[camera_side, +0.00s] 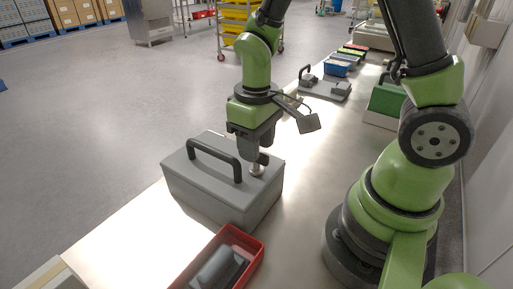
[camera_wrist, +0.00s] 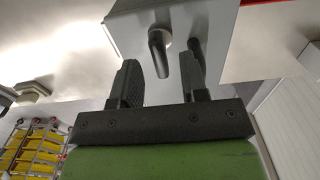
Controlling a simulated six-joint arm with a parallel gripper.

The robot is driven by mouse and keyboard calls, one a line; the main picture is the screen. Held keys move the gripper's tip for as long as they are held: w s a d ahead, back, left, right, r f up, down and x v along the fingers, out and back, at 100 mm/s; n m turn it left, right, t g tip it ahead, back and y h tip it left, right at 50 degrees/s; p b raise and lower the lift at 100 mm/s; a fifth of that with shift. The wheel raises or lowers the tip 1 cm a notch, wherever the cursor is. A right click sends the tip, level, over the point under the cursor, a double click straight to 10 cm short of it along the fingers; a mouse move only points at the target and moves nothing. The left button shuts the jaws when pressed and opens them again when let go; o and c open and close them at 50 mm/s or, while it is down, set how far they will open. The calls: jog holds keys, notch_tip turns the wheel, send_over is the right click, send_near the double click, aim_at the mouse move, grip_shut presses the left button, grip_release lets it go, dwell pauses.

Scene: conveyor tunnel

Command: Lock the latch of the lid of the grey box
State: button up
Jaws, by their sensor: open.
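The grey box (camera_side: 205,190) stands on the table with its lid closed and a black carry handle (camera_side: 215,157) on top. A silver latch (camera_side: 257,169) sits on the lid near its right corner. My gripper (camera_side: 254,160) points down over that corner, at the latch. In the wrist view my gripper (camera_wrist: 163,65) is open, and the latch's metal lever (camera_wrist: 159,55) lies between the two fingers with space on both sides. The box's pale lid (camera_wrist: 125,25) shows beyond the fingers. In the side view the fingers partly hide the latch.
A red bin (camera_side: 252,249) with a dark grey object stands close in front of the box. A grey item with a handle (camera_side: 325,88), a blue bin (camera_side: 337,68) and a green box (camera_side: 387,101) stand farther along. The table right of the box is clear.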

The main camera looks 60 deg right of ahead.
jog(key=shift+f, duration=0.8)
grip_shut()
